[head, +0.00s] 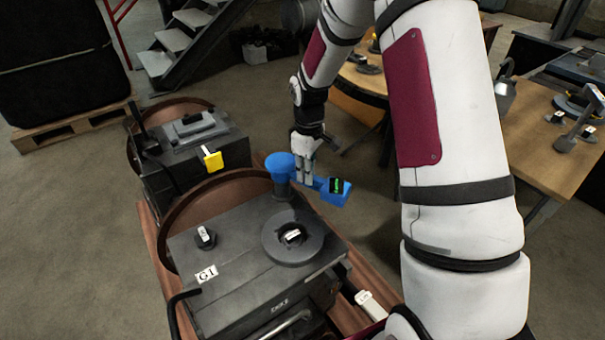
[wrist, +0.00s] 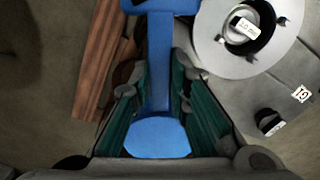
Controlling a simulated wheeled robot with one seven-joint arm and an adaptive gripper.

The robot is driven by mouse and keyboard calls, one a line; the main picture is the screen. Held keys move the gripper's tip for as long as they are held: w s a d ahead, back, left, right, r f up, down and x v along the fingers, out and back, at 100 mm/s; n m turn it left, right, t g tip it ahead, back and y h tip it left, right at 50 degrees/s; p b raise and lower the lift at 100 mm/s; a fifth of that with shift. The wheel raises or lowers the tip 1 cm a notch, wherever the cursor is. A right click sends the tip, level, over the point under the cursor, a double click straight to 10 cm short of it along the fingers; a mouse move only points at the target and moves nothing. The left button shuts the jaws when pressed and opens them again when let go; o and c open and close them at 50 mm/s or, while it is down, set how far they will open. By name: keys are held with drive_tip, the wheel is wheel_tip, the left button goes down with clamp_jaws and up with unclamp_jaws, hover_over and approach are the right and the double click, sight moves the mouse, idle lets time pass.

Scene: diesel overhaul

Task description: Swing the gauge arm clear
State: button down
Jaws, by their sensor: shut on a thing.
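The blue gauge arm (head: 280,164) stands on a post at the far corner of the dark G1 block (head: 225,265). Its bar runs right to a blue box with a lit green display (head: 338,186), out past the block's edge. My gripper (head: 304,177) reaches down from above and is shut on the bar between the round cap and the box. In the wrist view the blue bar (wrist: 158,65) lies between the green finger pads of my gripper (wrist: 155,105), the round cap nearest the camera. The round ring with its opening (head: 271,250) is uncovered by the arm.
A second dark block with a yellow tag (head: 212,158) stands behind. A knob (head: 205,237) sits on the G1 block's top. Wooden tables (head: 552,150) with tools stand at right, stairs (head: 178,45) at back left. Bare floor lies right of the blue box.

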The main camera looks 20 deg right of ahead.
drive_tip(key=w+d+n+p, duration=0.1)
drive_tip(key=w+d+n, duration=0.2)
drive_tip(key=w+n, duration=0.5)
drive_tip(key=shift+n+p, duration=0.3)
drive_tip(key=shift+n, duration=2)
drive_tip(key=shift+w, duration=0.2)
drive_tip(key=c, duration=1.5)
unclamp_jaws()
wheel_tip(320, 180, up, 12)
